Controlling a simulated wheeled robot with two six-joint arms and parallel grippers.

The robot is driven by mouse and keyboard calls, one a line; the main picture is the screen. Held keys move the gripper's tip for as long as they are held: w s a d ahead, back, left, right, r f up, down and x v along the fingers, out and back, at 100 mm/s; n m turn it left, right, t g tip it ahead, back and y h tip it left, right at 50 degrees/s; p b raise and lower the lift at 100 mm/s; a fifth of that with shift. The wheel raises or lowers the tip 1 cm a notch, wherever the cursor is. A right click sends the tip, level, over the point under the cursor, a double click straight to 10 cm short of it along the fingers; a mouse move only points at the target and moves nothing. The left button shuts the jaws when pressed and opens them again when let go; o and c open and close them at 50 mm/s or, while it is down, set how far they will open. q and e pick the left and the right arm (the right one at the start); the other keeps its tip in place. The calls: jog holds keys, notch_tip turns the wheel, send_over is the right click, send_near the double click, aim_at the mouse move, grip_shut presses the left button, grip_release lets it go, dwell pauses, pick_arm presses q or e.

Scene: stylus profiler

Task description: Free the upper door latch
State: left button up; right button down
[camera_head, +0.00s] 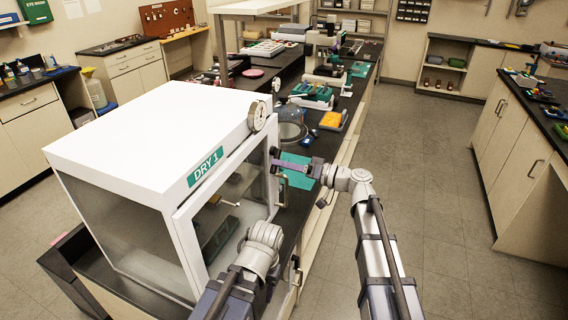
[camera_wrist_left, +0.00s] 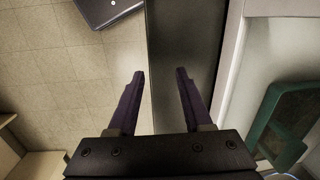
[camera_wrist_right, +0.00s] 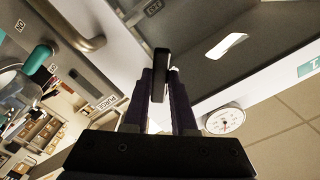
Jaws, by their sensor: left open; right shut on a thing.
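The white drying cabinet labelled DRY 1 (camera_head: 140,130) stands on the bench at the left. Its framed clear door (camera_head: 230,200) faces my arms. The upper door latch, a dark bar (camera_wrist_right: 160,62), is between the fingers of my right gripper (camera_wrist_right: 160,78), which is shut on it. In the head view my right gripper (camera_head: 283,166) is at the door's upper right edge. My left gripper (camera_wrist_left: 158,75) is open and empty above the dark bench edge, beside the cabinet front. In the head view its fingers are hidden behind its arm.
A round dial gauge (camera_head: 257,116) is on the cabinet's top right edge. A green object (camera_wrist_left: 288,120) shows behind the clear panel. Trays and tools, including an orange-topped tray (camera_head: 333,121), lie along the dark bench beyond. The floor (camera_head: 440,190) to the right is clear.

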pick_arm(q)
jog(key=shift+r+p, duration=0.65)
jog(key=shift+r, duration=0.05)
pick_arm(e)
jog(key=m, duration=0.1)
jog(key=r+m, duration=0.1)
jog(key=m, duration=0.3)
jog(key=shift+s+a+r, duration=0.15)
jog(key=shift+s+r, duration=0.1)
jog(key=shift+s, duration=0.15)
pick_arm(q)
jog(key=shift+r+p, duration=0.45)
pick_arm(e)
jog(key=shift+r+m, duration=0.25)
jog(key=shift+m, duration=0.9)
jog(key=shift+r+m, duration=0.2)
jog(key=shift+m, duration=0.95)
jog(key=c, duration=0.7)
grip_release()
jog(key=shift+s, duration=0.1)
jog(key=shift+v, duration=3.9)
